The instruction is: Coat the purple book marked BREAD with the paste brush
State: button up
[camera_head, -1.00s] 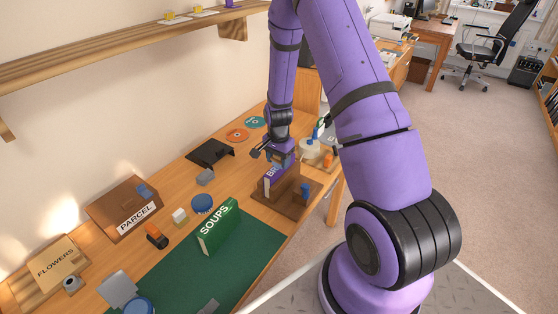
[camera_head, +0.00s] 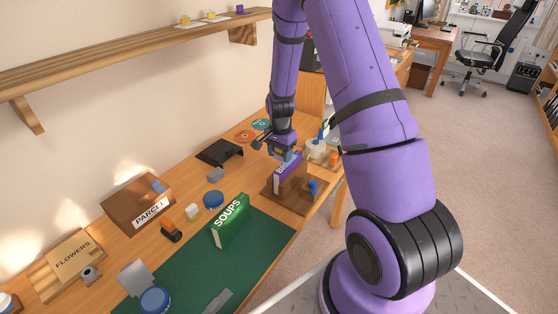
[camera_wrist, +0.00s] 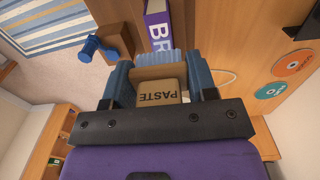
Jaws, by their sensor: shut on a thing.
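The purple book (camera_head: 289,171) stands upright in a wooden holder (camera_head: 272,191) on the desk, with its white letters partly hidden; in the wrist view its spine (camera_wrist: 157,30) shows "BR". My gripper (camera_head: 281,153) is over the book's top end in the head view. In the wrist view its blue fingers (camera_wrist: 163,82) are shut on a tan block marked PASTE, the paste brush (camera_wrist: 158,92).
A blue knob (camera_head: 313,186) sticks up from the holder's right side. A green SOUPS book (camera_head: 230,221) stands on a green mat (camera_head: 190,265) in front. A black stand (camera_head: 218,152) and discs (camera_head: 245,136) lie behind. A white pot (camera_head: 316,149) is to the right.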

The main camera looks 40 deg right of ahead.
jog(key=shift+r, duration=1.6)
